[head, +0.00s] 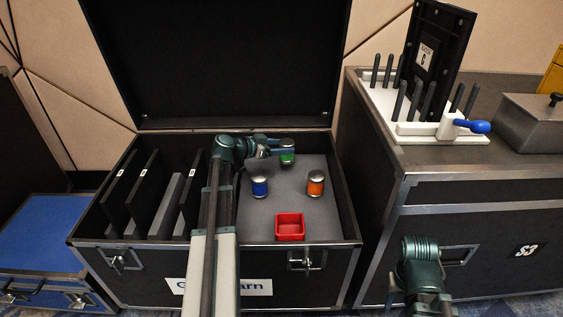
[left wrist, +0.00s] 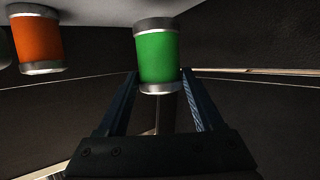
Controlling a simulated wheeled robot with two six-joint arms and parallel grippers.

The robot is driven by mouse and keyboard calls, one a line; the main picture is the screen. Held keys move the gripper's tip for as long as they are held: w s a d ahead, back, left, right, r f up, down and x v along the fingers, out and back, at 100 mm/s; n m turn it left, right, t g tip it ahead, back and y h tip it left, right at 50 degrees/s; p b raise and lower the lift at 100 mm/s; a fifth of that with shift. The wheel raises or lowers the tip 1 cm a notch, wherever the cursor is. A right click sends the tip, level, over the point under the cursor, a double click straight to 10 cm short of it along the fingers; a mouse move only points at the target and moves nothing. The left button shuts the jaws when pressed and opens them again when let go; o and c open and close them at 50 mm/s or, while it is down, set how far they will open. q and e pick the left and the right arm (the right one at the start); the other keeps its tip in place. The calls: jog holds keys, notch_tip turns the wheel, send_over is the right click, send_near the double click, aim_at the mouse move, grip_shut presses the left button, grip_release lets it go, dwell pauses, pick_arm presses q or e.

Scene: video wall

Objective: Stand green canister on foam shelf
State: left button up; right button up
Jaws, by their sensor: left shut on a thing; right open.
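The green canister (head: 287,151) has silver ends and is at the back of the grey foam shelf (head: 297,203) inside the open black case. My left gripper (head: 272,151) reaches it from the left. In the left wrist view, the green canister (left wrist: 158,57) sits between the two fingers, and the gripper is shut on it. It looks upright; I cannot tell whether its base touches the foam. My right gripper (head: 420,260) is low at the right, in front of the side case, away from the canister; its fingers are hard to make out.
A blue canister (head: 260,187), an orange canister (head: 316,184) and a red open box (head: 290,228) stand on the foam. Dark upright panels (head: 143,190) fill the case's left part. The raised lid (head: 225,60) stands behind. A white rack (head: 425,115) is on the right case.

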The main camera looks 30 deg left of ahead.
aim_at(281, 159)
pick_arm(q)
jog(key=shift+f+b, duration=1.8)
jog(key=shift+f, duration=0.15)
jog(key=o, duration=1.5)
jog(key=shift+r, duration=0.25)
jog(key=p+v, duration=0.4)
jog(key=v, duration=0.8)
